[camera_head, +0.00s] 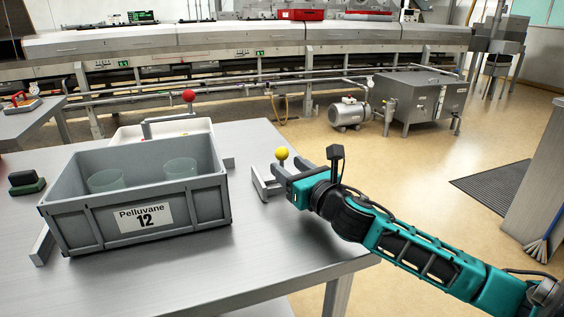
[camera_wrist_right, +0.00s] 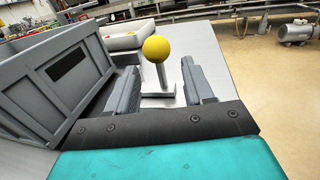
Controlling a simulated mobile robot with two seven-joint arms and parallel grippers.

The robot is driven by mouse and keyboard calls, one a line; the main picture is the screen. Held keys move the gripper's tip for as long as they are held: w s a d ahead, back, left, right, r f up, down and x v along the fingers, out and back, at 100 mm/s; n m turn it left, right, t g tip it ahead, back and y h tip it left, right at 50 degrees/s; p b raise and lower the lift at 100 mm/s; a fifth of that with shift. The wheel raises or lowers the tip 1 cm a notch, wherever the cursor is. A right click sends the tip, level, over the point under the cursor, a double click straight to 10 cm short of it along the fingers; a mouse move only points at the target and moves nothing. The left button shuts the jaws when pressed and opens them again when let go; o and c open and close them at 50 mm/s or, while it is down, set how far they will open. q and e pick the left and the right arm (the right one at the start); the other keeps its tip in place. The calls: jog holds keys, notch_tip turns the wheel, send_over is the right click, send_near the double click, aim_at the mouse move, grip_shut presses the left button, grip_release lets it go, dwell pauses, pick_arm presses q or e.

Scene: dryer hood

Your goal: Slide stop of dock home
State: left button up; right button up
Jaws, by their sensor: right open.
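A yellow ball knob (camera_head: 282,154) tops a short post on a low metal bracket (camera_head: 259,184) on the steel table, right of the grey crate. In the right wrist view the knob (camera_wrist_right: 156,49) and its post stand between and just beyond the finger tips. My right gripper (camera_head: 280,173) is open around the post's line, with no visible grip on it; contact is unclear. The grey crate (camera_head: 86,223), labelled Pelluvane 12, sits between metal rails of the dock (camera_head: 42,246), mostly hidden. My left gripper is out of view.
Two clear cups (camera_head: 181,167) stand in the crate. A red ball knob (camera_head: 189,95) on a bent bar and a white tray (camera_head: 135,133) are behind it. A dark green block (camera_head: 26,182) lies left. The table front right is clear.

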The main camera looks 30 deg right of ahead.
aim_at(283, 163)
jog(key=shift+w, duration=1.9)
jog(key=shift+c, duration=0.4)
grip_shut()
